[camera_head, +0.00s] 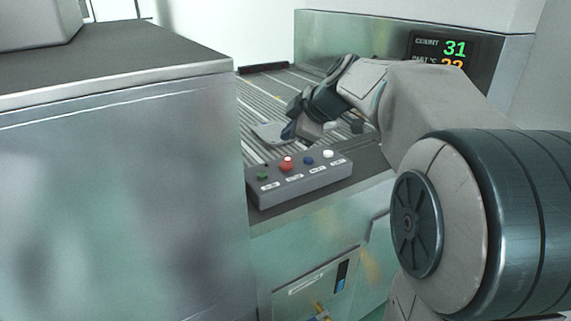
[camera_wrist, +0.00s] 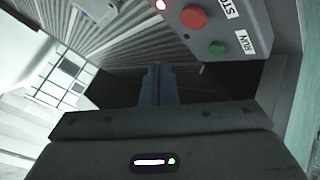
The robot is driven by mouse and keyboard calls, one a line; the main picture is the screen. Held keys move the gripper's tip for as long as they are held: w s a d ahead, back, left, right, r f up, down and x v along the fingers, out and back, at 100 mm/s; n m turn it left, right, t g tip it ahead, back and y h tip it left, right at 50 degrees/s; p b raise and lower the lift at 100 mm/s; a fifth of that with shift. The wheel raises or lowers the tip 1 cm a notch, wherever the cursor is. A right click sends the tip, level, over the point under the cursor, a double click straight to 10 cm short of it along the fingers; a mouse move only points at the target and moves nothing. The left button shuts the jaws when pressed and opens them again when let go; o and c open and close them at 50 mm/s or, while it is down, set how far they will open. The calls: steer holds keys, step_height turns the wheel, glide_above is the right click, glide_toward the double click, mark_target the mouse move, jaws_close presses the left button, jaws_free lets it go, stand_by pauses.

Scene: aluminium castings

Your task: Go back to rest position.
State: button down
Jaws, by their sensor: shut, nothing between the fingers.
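My gripper (camera_head: 290,130) is at the end of my arm, above the ribbed conveyor surface and just behind the button box (camera_head: 300,178) in the head view. In the wrist view my gripper (camera_wrist: 156,68) shows as narrow dark blue fingers close together with nothing between them. The button box also shows in the wrist view (camera_wrist: 270,22) at upper right, with a red button (camera_wrist: 193,17) labelled STOP and a green button (camera_wrist: 217,48) labelled RUN. The fingertips appear apart from the box.
The ribbed conveyor (camera_head: 262,100) holds a flat grey metal piece (camera_head: 268,133) near my gripper. A large metal cabinet (camera_head: 120,190) fills the left. A display (camera_head: 443,50) reading COUNT 31 is on the back housing. A small light (camera_wrist: 160,5) glows in the wrist view.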

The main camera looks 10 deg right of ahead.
steer(key=s+f+m+g+h, duration=0.2)
steer(key=s+f+m, duration=0.5)
steer(key=s, duration=0.6)
steer(key=s+f+m+g+h, duration=0.2)
steer(key=s+f+m, duration=0.6)
steer(key=s, duration=0.5)
step_height(320, 180, down, 2)
steer(key=shift+s+a+f+g, duration=0.2)
steer(key=shift+s+a+g, duration=0.15)
steer(key=shift+g, duration=0.25)
